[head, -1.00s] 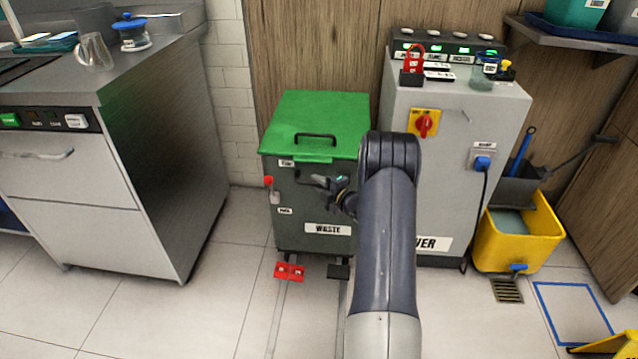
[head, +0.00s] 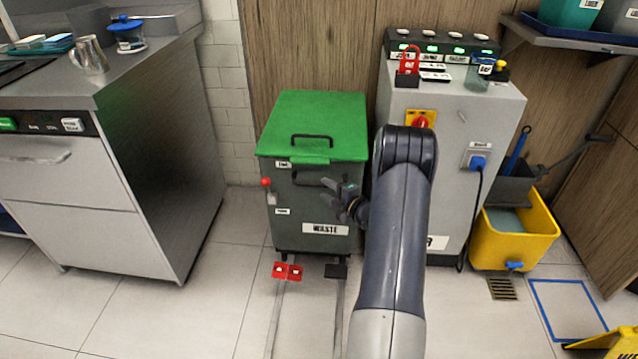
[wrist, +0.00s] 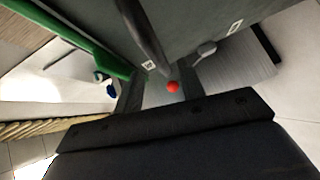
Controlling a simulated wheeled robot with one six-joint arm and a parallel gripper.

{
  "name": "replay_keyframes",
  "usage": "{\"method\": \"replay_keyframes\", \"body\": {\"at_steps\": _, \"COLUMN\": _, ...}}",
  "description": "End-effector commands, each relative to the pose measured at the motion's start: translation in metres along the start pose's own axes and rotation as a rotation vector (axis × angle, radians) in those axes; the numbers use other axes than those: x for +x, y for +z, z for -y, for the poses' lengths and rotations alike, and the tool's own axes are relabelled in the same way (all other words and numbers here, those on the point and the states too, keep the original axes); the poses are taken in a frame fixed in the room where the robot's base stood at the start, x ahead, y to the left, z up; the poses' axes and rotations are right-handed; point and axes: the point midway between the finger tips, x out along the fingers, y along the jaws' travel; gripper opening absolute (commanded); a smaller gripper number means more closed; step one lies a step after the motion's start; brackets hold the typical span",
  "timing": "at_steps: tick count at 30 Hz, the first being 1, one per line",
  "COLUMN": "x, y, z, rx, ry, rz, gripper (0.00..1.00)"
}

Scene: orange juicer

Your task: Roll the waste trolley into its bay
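The waste trolley (head: 300,215) is a dark grey-green bin with a green lid and a "WASTE" label. It stands upright against the wood-panelled wall, above two floor rails. A dark bar handle (head: 312,180) runs across its front, with a red-knobbed lever (head: 267,184) at the left. My gripper (head: 345,200) is at the right of the front, near the handle. In the wrist view my gripper (wrist: 158,92) has its fingers apart. The handle (wrist: 145,35) reaches toward the gap between them; contact cannot be told. The red knob (wrist: 172,87) shows beyond.
A grey cabinet (head: 455,140) stands close on the right, a steel counter unit (head: 160,170) on the left. A yellow mop bucket (head: 515,240) is farther right.

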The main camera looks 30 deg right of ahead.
Motion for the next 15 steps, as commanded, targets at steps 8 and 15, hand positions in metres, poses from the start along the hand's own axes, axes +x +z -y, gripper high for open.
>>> {"method": "replay_keyframes", "body": {"at_steps": 8, "x": -0.043, "y": 0.001, "z": -0.001, "rx": 0.000, "ry": 0.000, "rz": 0.002, "gripper": 0.38}}
{"method": "replay_keyframes", "body": {"at_steps": 15, "x": -0.049, "y": 0.000, "z": 0.000, "rx": -0.001, "ry": 0.000, "rz": 0.000, "gripper": 0.38}}
